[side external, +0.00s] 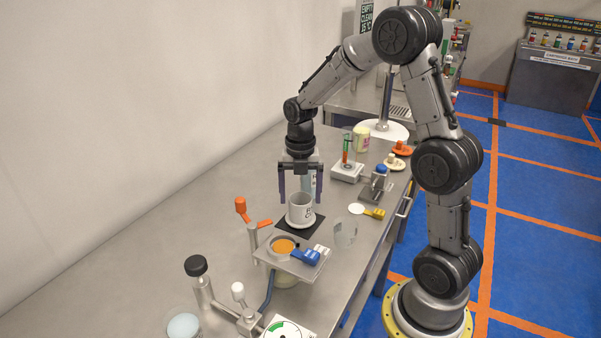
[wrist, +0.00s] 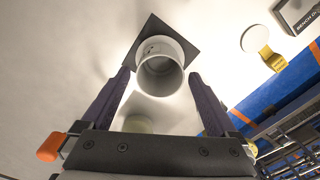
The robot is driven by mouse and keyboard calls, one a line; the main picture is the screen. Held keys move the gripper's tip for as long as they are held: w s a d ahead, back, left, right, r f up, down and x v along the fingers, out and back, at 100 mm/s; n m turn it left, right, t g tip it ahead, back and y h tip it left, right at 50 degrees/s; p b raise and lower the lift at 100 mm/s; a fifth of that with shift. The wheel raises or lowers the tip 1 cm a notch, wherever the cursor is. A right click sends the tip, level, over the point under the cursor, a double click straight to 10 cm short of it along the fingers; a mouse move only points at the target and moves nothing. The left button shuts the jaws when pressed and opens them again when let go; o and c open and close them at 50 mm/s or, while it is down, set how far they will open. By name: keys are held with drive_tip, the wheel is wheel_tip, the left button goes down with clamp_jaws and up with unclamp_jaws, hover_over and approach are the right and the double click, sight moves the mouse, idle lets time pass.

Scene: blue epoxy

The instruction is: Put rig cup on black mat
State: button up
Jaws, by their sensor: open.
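The rig cup (side external: 300,211) is a white cup with dark marking, standing upright on the black mat (side external: 285,220) in the side view. In the wrist view the cup (wrist: 160,76) shows its open mouth, with the black mat (wrist: 152,26) behind it. The cup hides part of the mat. My gripper (side external: 301,199) is open just above the cup, pointing down, with a finger on either side. The wrist view also shows my gripper (wrist: 159,76) with both fingers apart from the cup wall.
A raised plate (side external: 291,262) with an orange-filled dish and blue clip stands in front. A clear glass (side external: 345,232) is right of the mat. A white stand with a tube (side external: 347,172) and a small dark device (side external: 376,186) stand behind.

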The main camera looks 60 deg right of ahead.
wheel_tip(320, 180, up, 9)
drive_tip(key=s+a+r+m+t, duration=0.3)
drive_tip(key=s+a+r+m, duration=0.3)
drive_tip(key=s+a+m, duration=0.3)
drive_tip(key=s+a+f+m+t, duration=0.1)
drive_tip(key=s+a+m, duration=0.3)
drive_tip(key=s+m, duration=0.6)
drive_tip(key=shift+f+m+t, duration=0.15)
drive_tip(key=shift+m+t, duration=0.65)
drive_tip(key=shift+m, duration=1.7)
